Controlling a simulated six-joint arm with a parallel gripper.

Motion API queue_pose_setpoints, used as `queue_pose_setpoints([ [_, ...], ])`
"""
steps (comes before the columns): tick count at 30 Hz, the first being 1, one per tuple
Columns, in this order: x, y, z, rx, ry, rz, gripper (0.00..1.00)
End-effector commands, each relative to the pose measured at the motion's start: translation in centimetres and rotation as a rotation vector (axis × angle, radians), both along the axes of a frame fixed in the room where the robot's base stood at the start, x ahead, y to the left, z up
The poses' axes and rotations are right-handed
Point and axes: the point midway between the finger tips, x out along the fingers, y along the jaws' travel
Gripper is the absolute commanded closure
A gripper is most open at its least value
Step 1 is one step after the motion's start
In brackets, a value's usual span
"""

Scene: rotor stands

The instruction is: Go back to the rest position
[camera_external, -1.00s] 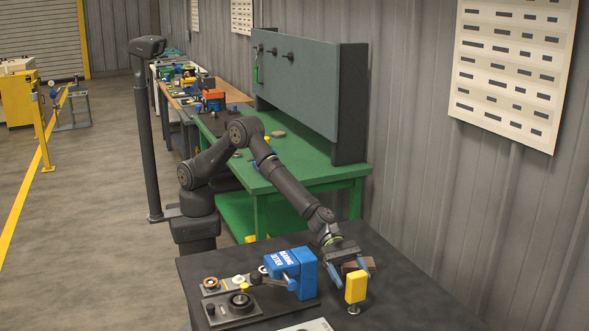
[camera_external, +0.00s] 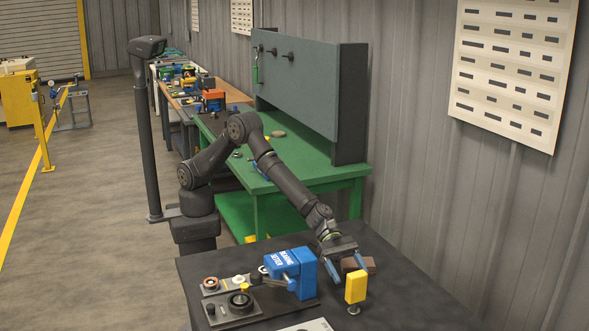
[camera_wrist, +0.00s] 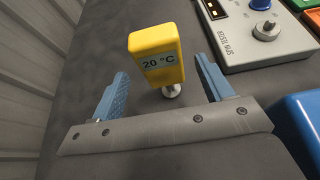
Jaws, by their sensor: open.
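My gripper (camera_external: 345,263) is low over the dark table (camera_external: 410,299) at the front. In the wrist view its two blue fingers (camera_wrist: 164,92) are spread apart with nothing between them touching. A yellow display block (camera_external: 355,287) on a small round metal foot stands upright just beyond the fingertips. In the wrist view the yellow block (camera_wrist: 157,55) reads "20 °C".
A blue bearing heater (camera_external: 292,270) and a dark plate with round parts (camera_external: 238,305) stand left of my gripper. In the wrist view a grey control box (camera_wrist: 258,38) is at upper right. A green bench (camera_external: 320,172) stands behind.

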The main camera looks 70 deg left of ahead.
Motion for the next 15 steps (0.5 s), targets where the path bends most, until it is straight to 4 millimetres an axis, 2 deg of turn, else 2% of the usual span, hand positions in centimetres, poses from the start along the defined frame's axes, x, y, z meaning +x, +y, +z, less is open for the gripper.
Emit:
queue_pose_setpoints([
  [10,-0.1,-4.8,-2.4,0.002,0.000,0.000,0.28],
  [12,0.0,-4.7,-0.7,-0.003,-0.003,0.000,0.28],
  [15,0.0,-4.7,0.9,-0.003,-0.004,0.001,0.28],
])
